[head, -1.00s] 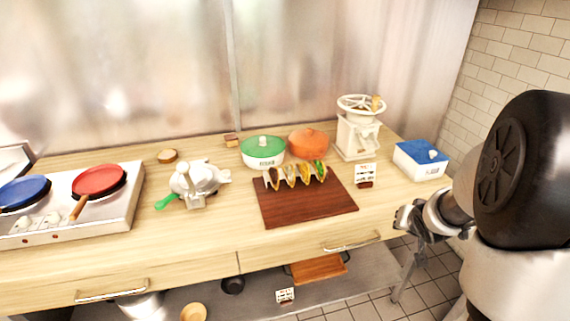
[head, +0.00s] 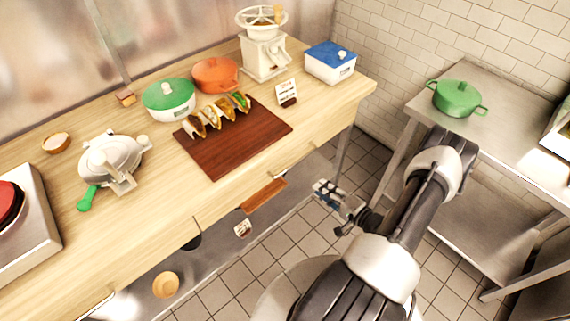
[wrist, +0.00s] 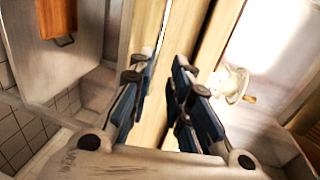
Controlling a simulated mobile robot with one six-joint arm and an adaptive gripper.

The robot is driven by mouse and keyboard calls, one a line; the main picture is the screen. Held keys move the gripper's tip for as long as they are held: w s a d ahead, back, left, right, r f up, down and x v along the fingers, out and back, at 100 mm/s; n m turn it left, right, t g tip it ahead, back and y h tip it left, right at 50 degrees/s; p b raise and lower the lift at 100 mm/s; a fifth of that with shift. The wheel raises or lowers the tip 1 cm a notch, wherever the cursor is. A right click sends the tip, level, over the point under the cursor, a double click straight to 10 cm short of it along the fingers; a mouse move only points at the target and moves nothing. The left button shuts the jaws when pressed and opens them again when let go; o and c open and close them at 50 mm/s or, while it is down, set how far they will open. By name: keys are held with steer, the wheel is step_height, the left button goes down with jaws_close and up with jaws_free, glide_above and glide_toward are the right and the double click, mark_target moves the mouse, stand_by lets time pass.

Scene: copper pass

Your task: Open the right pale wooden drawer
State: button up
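The right pale wooden drawer (head: 255,190) is in the front of the wooden counter, below the cutting board, and looks shut in the head view. Its metal bar handle (head: 296,158) is near the drawer's right part. My gripper (head: 325,190) is in front of the counter, right of and below the handle, apart from it. In the wrist view my gripper (wrist: 160,88) has its two blue-padded fingers spread with nothing between them. Pale wood shows beyond the fingertips; I cannot tell the handle clearly there.
On the counter are a dark red cutting board (head: 222,160) with tacos, a green-lidded pot (head: 169,99), a white grinder (head: 263,55) and a blue-lidded box (head: 330,62). A steel table (head: 500,125) with a green pot (head: 458,98) stands right. Tiled floor lies between.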

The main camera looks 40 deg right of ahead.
mark_target(290, 166)
steer(key=b+x, duration=0.3)
steer(key=x, duration=1.4)
steer(key=shift+w+a, duration=0.1)
jaws_close()
